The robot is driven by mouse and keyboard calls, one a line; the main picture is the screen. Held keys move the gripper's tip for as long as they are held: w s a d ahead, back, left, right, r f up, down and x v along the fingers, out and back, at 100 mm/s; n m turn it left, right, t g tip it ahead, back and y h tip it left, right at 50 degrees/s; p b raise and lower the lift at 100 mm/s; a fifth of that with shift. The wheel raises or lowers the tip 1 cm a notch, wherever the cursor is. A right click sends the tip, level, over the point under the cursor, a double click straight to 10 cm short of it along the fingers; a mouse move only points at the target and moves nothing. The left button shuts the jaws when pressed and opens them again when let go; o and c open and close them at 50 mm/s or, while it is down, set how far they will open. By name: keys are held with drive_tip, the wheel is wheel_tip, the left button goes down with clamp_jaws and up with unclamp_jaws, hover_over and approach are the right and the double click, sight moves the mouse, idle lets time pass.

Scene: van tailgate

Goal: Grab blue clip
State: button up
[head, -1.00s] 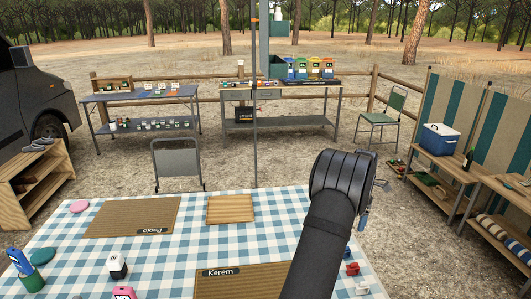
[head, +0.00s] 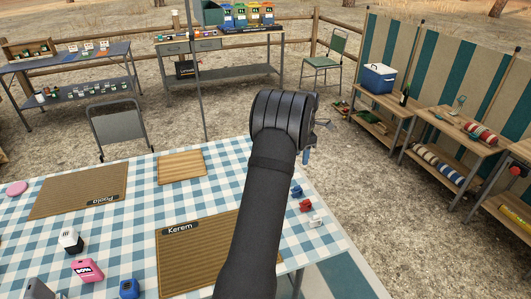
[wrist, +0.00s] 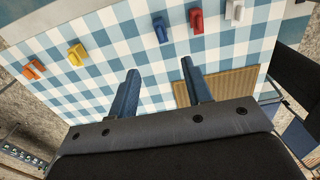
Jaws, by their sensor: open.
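The blue clip (wrist: 160,29) lies on the blue-and-white checked cloth in the wrist view, beyond my fingertips and roughly in line with the gap between them. It also shows in the head view (head: 296,190), just right of my arm. My gripper (wrist: 160,66) is open with nothing between its two blue-grey fingers. In the head view my wrist hides most of the gripper. A red clip (wrist: 196,19) and a white clip (wrist: 234,10) lie to the right of the blue one. A yellow clip (wrist: 76,54) and an orange clip (wrist: 33,70) lie to the left.
The checked table (head: 330,247) also carries Kerem's brown mat (head: 190,262), Paola's mat (head: 75,195) and a small wooden board (head: 182,168). A pink item (head: 87,270) and a blue item (head: 129,289) stand near the front. The cloth around the clips is mostly clear.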

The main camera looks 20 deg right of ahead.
drive_tip(key=a+f+h, duration=0.2)
drive_tip(key=a+h, duration=0.2)
drive_tip(key=a, duration=0.3)
drive_tip(key=shift+n, duration=0.4)
drive_tip(key=x, duration=1.1)
drive_tip(key=shift+s+d+f, duration=0.1)
drive_tip(key=shift+d+f, duration=0.2)
drive_tip(key=shift+h, duration=0.3)
drive_tip(key=shift+d+x, duration=0.1)
drive_tip(key=shift+x, duration=1.3)
drive_tip(key=shift+d+x, duration=0.15)
drive_tip(key=shift+x, duration=1.2)
drive_tip(key=shift+r, duration=0.15)
clamp_jaws()
